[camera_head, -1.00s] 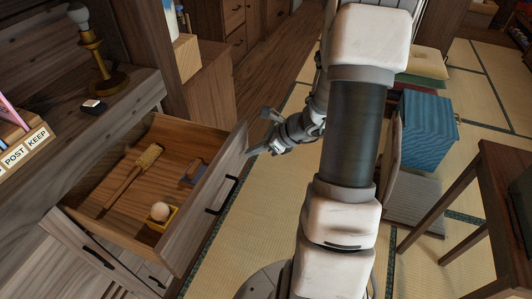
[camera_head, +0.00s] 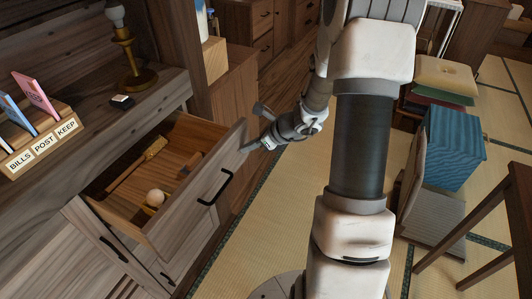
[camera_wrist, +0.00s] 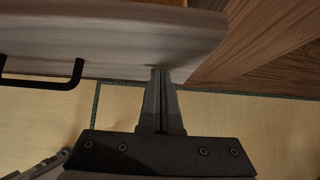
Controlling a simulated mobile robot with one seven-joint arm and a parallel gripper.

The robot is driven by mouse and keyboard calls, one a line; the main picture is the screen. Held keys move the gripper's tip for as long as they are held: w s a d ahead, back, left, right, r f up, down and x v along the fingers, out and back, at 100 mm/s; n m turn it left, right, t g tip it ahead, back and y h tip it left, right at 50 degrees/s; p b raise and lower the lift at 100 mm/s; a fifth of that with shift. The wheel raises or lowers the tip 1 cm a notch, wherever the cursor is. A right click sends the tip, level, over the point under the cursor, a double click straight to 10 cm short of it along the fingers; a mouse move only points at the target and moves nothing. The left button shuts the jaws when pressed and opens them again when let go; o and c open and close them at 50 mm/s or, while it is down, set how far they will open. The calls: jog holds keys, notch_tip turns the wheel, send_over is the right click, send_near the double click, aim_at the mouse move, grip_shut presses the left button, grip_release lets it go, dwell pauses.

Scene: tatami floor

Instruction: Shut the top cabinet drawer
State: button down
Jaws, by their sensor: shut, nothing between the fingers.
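The top cabinet drawer (camera_head: 190,210) stands partly open, pulled out from the wooden cabinet (camera_head: 155,99). Its front has a black bar handle (camera_head: 216,188), which also shows at the left of the wrist view (camera_wrist: 42,83). Inside lie a wooden brush-like tool (camera_head: 137,166), a pale ball (camera_head: 156,197) in a yellow holder and a small block (camera_head: 190,164). My gripper (camera_head: 246,149) is shut and empty, at the far end of the drawer front, right of the handle. In the wrist view, its fingertips (camera_wrist: 161,72) meet or nearly meet the front panel; exact contact is hard to tell.
On the cabinet top stand a lamp (camera_head: 132,60), a small dark box (camera_head: 122,102) and a letter rack (camera_head: 40,145) marked BILLS, POST, KEEP. A chair with a blue cloth (camera_head: 452,145) and a table (camera_head: 490,225) stand right. Tatami between is clear.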

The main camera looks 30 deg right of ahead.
jog(key=w+a+p, duration=0.1)
jog(key=w+a, duration=0.3)
jog(key=w, duration=0.1)
jog(key=w+a+p, duration=0.1)
jog(key=w+a, duration=0.3)
jog(key=w, duration=0.2)
jog(key=w+a+p, duration=0.1)
jog(key=w+a, duration=0.4)
jog(key=shift+w+p, duration=0.25)
jog(key=shift+p, duration=0.15)
jog(key=shift+w+r, duration=0.1)
jog(key=shift+r, duration=0.05)
jog(key=shift+a, duration=0.15)
